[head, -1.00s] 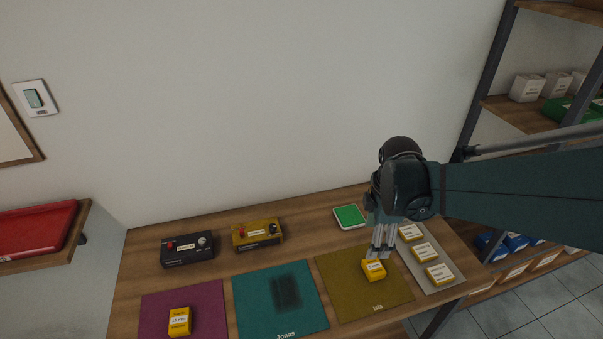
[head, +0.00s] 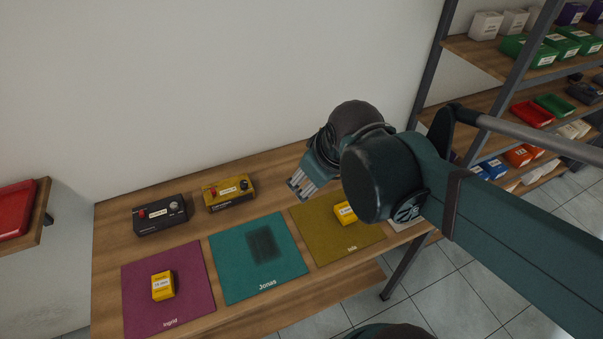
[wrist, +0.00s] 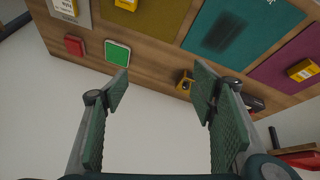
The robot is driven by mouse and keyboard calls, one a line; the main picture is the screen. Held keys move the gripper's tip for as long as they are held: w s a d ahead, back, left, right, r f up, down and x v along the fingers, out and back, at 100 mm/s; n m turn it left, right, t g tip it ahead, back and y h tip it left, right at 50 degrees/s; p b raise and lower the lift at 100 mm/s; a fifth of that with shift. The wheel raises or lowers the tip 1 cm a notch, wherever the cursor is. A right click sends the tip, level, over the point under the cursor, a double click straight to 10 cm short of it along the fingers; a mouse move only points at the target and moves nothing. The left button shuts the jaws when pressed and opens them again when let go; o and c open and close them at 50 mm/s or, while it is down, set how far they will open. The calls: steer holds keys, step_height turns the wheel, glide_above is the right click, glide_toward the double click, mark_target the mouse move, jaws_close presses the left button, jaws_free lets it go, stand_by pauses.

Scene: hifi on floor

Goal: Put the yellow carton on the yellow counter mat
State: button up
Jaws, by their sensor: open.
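A yellow carton (head: 345,213) with a white label sits on the yellow-olive counter mat (head: 318,240), near its far right part. My arm hides part of the carton and mat in the head view. The carton also shows at the top edge of the wrist view (wrist: 126,4), with the mat (wrist: 165,18) around it. My gripper (head: 299,191) is open and empty. It is above the counter behind the mat, apart from the carton. Another yellow carton (head: 163,286) sits on the purple mat (head: 193,303).
A teal mat (head: 285,277) with a dark patch lies between the purple and yellow mats. A black device (head: 160,215) and a yellow device (head: 230,192) stand behind. The wrist view shows a green-topped item (wrist: 117,53) and a red item (wrist: 75,45) by the wall.

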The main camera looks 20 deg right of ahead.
steer(key=a+m, duration=0.1)
steer(key=s+a+r+m+t, duration=0.1)
steer(key=a+r+m, duration=0.1)
steer(key=shift+s+r+m+t, duration=0.1)
steer(key=shift+s+m+t, duration=0.2)
steer(key=shift+s+m, duration=0.1)
step_height(320, 180, down, 9)
steer(key=b, duration=0.9)
stand_by(1.1)
